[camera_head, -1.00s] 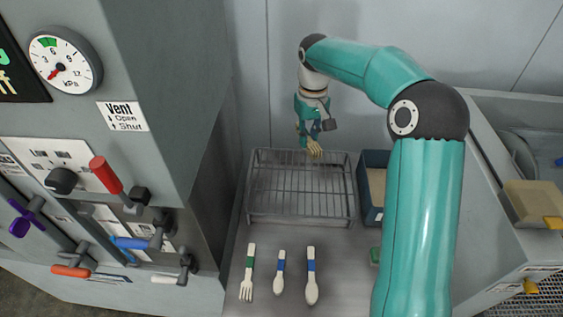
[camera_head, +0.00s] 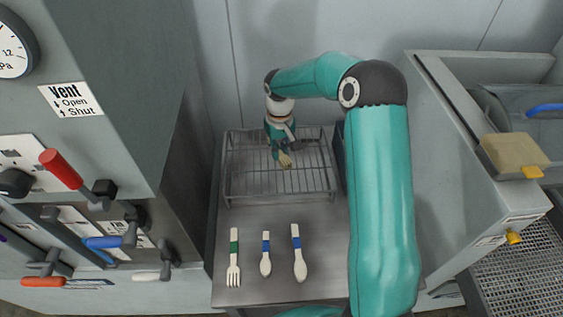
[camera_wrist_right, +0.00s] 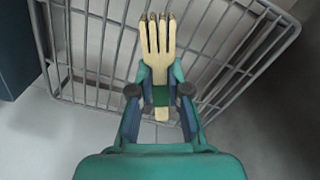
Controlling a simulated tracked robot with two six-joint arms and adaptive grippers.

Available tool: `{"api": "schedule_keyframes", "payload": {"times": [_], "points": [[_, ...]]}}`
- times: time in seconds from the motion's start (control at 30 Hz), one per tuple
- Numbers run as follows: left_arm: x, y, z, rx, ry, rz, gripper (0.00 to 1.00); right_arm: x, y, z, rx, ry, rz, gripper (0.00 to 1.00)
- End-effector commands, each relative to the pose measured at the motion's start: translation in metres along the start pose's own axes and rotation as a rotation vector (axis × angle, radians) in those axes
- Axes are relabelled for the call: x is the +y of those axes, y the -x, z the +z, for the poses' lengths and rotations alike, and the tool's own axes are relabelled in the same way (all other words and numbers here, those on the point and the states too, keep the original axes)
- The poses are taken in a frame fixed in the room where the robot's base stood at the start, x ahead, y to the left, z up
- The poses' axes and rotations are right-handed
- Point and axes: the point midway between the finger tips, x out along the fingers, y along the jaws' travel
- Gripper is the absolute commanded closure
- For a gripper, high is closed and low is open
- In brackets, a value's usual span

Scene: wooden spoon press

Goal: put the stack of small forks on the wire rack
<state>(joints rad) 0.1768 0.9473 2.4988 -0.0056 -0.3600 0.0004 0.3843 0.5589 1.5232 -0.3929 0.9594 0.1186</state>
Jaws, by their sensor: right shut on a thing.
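My right gripper (camera_head: 280,146) is over the back middle of the wire rack (camera_head: 325,190) in the head view. It is shut on the stack of small forks (camera_head: 285,160), which is pale wood with a green band. In the right wrist view the forks (camera_wrist_right: 158,45) lie between the fingers (camera_wrist_right: 160,98), tines pointing away from the gripper, over the rack's wires (camera_wrist_right: 82,75). Several tine tips look doubled, as in a stack. I cannot tell whether the forks touch the rack. My left gripper is not in view.
A fork with a green band (camera_head: 234,258), a small spoon with a blue band (camera_head: 265,255) and a larger spoon (camera_head: 298,255) lie on the metal counter in front of the rack. A panel with levers (camera_head: 80,215) stands at the left. A drawer-like bin (camera_head: 480,150) stands at the right.

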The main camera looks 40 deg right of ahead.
Motion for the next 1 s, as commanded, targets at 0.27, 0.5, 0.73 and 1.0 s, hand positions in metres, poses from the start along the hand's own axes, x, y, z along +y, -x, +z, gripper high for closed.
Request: {"api": "schedule_keyframes", "payload": {"times": [0.27, 0.5, 0.73, 1.0], "points": [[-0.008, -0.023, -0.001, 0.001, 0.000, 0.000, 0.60, 0.000, -0.037, 0.000, -0.001, 0.000, 0.000, 1.00], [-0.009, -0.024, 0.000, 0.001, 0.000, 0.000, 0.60, 0.001, -0.041, 0.000, 0.000, -0.001, 0.001, 1.00], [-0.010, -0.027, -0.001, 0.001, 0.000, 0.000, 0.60, 0.001, -0.044, 0.001, 0.000, -0.001, 0.000, 0.81], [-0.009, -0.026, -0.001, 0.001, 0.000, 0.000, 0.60, 0.002, -0.043, 0.001, 0.000, -0.002, 0.000, 0.58]]}}
